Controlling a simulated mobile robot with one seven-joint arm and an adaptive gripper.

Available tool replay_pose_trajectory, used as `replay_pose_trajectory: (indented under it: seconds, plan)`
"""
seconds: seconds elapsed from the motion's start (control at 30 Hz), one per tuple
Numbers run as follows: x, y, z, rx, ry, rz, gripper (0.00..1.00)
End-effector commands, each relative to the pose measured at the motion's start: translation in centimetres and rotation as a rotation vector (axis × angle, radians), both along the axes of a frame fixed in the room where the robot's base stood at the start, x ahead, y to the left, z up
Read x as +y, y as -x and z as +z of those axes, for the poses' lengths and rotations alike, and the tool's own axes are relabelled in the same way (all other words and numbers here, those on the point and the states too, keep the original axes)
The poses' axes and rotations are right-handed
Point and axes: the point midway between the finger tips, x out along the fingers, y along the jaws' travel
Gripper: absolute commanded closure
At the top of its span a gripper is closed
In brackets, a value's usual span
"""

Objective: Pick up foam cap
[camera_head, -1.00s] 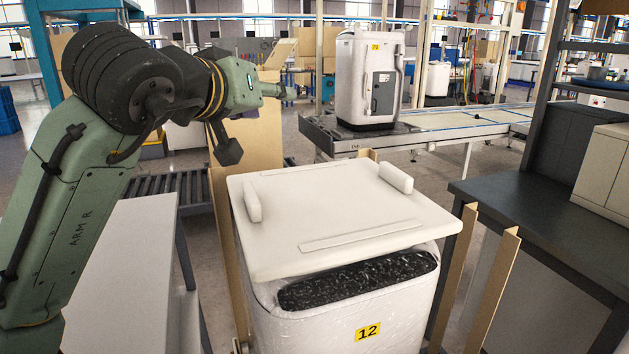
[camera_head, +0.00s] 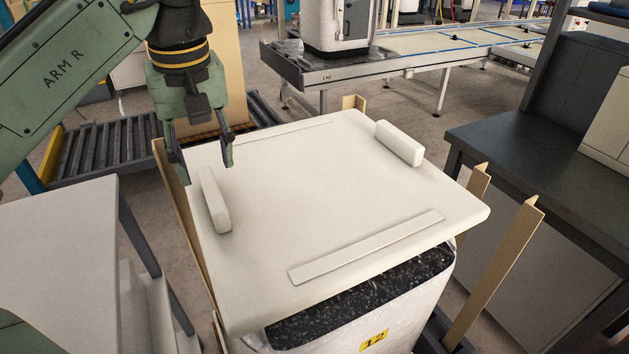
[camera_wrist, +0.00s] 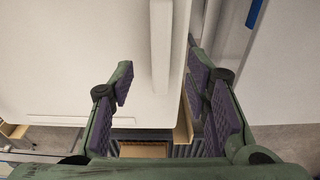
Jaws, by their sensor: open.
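The foam cap (camera_head: 320,190) is a wide white slab with raised blocks at its left and right sides and low strips along its front and back. It sits on top of the wrapped white unit marked 12 (camera_head: 400,315), whose dark speckled opening shows below the cap's front edge. My gripper (camera_head: 202,165) points down above the cap's left back edge, near the left raised block. It is open and empty. In the wrist view, my gripper (camera_wrist: 158,88) has its purple-padded fingers apart, with the cap (camera_wrist: 70,60) and its raised block (camera_wrist: 161,45) beyond and between them.
Brown corner posts (camera_head: 495,270) stand around the unit. A grey table (camera_head: 500,150) is close on the right, and a white-topped bench (camera_head: 60,235) is on the left. A conveyor (camera_head: 390,65) with another wrapped unit (camera_head: 338,25) stands behind.

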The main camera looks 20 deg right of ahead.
Motion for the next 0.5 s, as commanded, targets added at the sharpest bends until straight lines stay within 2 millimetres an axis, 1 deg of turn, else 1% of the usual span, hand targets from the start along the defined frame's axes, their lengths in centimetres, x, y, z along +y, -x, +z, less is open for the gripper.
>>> replay_pose_trajectory:
  seconds: [0.03,0.1,0.27,0.5]
  plan:
    - [0.0,-0.1,-0.7,0.001,0.002,-0.002,0.57]
    - [0.0,-0.2,-1.4,0.000,0.002,-0.002,0.57]
    - [0.0,-0.3,-2.4,0.000,0.003,-0.002,0.57]
    - [0.3,-0.7,-5.8,-0.001,0.001,-0.001,0.57]
